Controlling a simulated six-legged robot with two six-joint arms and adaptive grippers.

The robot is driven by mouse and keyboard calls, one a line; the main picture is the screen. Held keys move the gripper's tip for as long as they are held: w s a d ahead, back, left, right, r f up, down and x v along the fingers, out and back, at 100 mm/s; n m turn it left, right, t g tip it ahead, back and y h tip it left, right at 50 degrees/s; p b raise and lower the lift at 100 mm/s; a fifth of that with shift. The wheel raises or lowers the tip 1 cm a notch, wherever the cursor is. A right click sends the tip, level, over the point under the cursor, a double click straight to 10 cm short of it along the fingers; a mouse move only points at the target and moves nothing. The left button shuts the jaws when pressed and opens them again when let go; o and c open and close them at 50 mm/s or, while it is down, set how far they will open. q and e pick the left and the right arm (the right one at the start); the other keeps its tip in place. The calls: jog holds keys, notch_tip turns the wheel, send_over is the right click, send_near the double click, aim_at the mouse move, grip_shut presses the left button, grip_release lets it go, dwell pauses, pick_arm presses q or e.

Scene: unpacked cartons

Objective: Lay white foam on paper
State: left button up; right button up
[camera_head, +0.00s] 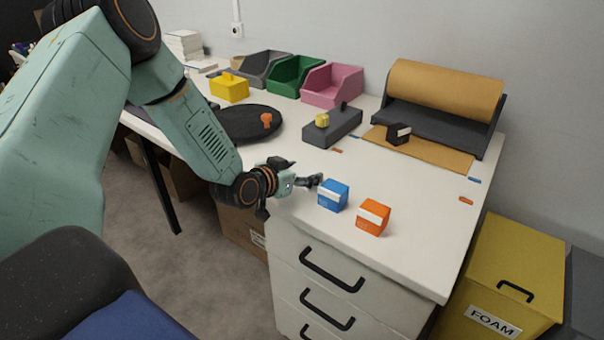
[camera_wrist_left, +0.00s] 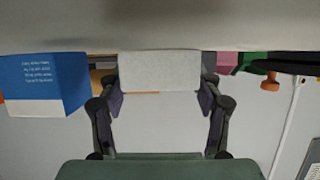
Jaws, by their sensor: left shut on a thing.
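My left gripper (camera_head: 309,182) is low over the near part of the white desk, just left of a blue box. In the left wrist view, my left gripper (camera_wrist_left: 160,92) is shut on the white foam (camera_wrist_left: 160,72), a pale block between its two fingers. The foam is hard to make out in the head view against the white desk. The brown paper (camera_head: 438,156) lies flat at the far right of the desk, drawn out from a large roll (camera_head: 445,90). A small black box (camera_head: 398,134) stands on the paper. My right gripper is not in view.
The blue box (camera_head: 333,195) and an orange box (camera_head: 373,217) stand near the front edge. A grey block (camera_head: 333,127) with a yellow piece (camera_head: 322,120) is between gripper and bins. A black round plate (camera_head: 245,124) is left. The paper's right part is bare.

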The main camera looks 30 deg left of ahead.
pick_arm(q)
jog(key=shift+s+f, duration=0.1)
jog(key=shift+s, duration=0.05)
jog(key=o, duration=0.7)
jog(key=shift+f, duration=0.1)
jog(key=shift+o, duration=0.6)
jog(key=shift+r, duration=0.2)
